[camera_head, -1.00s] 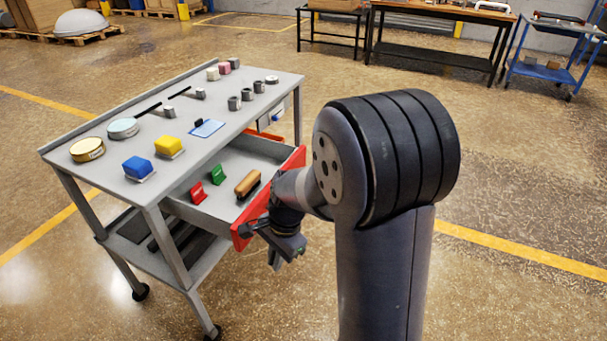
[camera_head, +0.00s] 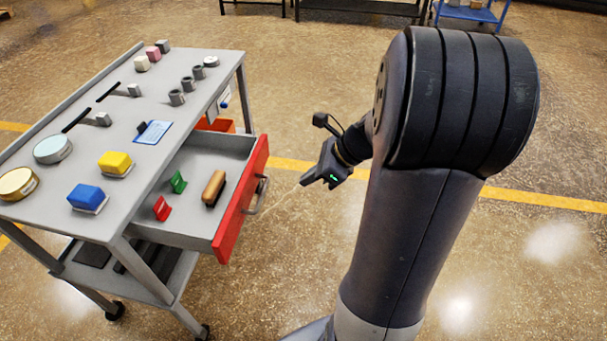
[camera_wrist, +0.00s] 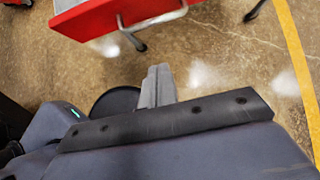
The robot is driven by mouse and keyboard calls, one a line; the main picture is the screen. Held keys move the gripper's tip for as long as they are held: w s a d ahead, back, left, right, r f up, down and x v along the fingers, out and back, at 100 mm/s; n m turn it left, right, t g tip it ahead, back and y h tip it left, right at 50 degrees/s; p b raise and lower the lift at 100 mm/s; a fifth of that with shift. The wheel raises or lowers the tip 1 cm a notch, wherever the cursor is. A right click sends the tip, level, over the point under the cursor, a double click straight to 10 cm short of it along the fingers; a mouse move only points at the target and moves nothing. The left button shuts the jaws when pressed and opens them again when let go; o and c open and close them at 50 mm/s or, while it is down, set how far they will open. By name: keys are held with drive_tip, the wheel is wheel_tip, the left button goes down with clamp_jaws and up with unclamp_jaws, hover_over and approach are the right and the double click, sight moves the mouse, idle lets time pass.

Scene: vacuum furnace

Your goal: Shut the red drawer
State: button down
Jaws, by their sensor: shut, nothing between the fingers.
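The red drawer (camera_head: 242,200) stands pulled out from the right side of the grey cart in the head view. Its metal bar handle (camera_head: 261,194) is on the red front. Inside the drawer lie a red clip, a green clip and a brown-handled brush. My gripper (camera_head: 306,180) is shut and empty, to the right of the handle and apart from it. In the wrist view the red drawer front (camera_wrist: 95,18) shows at the top with its handle (camera_wrist: 155,18), beyond the closed fingers (camera_wrist: 157,85).
The grey cart (camera_head: 135,195) carries a blue block (camera_head: 86,196), a yellow block (camera_head: 115,162), round tins and several small parts. An orange bin (camera_head: 216,125) sits behind the drawer. Open floor lies right of the drawer. Workbenches and a blue trolley (camera_head: 468,12) stand far back.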

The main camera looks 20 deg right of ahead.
drive_tip(key=w+a+r+b+x, duration=0.1)
drive_tip(key=x, duration=0.9)
drive_tip(key=shift+w+a, duration=0.2)
drive_tip(key=shift+a, duration=0.15)
drive_tip(key=shift+a+r, duration=0.1)
drive_tip(key=shift+r, duration=0.05)
drive_tip(key=p, duration=0.6)
hover_over(198, 191)
drive_tip(key=shift+w, duration=0.1)
